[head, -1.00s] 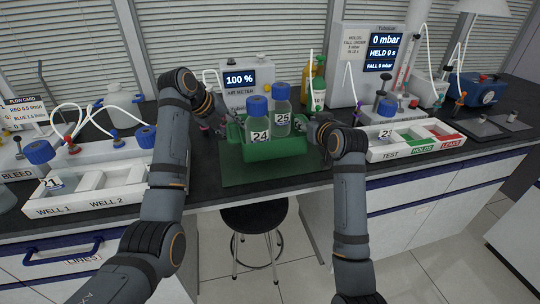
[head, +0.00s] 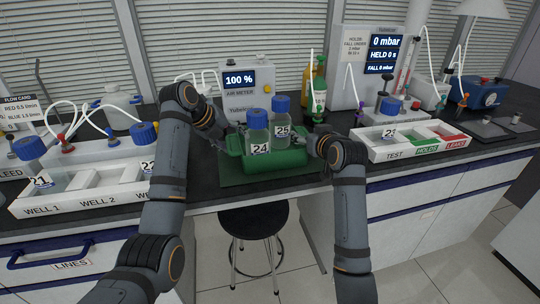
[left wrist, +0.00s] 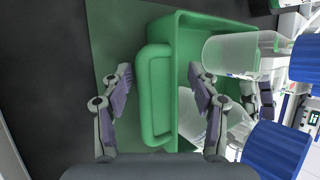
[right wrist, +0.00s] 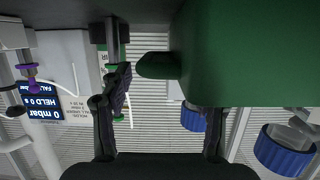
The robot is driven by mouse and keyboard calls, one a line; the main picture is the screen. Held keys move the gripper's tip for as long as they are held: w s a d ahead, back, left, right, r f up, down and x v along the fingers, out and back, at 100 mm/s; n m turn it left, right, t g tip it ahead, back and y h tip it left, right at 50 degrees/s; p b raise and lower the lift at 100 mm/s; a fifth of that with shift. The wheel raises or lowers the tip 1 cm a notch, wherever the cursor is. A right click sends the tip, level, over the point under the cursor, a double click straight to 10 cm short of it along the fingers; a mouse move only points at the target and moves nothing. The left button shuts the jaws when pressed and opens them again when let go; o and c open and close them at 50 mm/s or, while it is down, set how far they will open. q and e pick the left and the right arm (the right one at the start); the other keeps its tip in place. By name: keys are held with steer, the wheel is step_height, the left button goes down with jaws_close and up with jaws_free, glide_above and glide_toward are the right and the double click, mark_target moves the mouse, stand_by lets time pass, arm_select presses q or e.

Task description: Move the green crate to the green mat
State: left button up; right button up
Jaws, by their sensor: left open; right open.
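The green crate (head: 280,164) sits upright on the green mat (head: 228,177), with bottle 24 (head: 259,132) and bottle 25 (head: 281,121) standing in it. My left gripper (head: 224,142) is at the crate's left end. In the left wrist view its open fingers stand either side of the crate's handle (left wrist: 154,95), apart from it. My right gripper (head: 314,142) is at the right end. In the right wrist view it is open around the other green handle (right wrist: 157,66), one finger partly hidden by the crate.
The air meter (head: 246,85) stands behind the crate. A white well tray (head: 85,192) is at left and a test tray (head: 410,145) at right. A stool (head: 253,218) stands in front, below the bench. Bare dark bench shows beside the mat.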

arm_select(q)
steer(key=v, duration=1.2)
arm_select(e)
steer(key=v, duration=1.2)
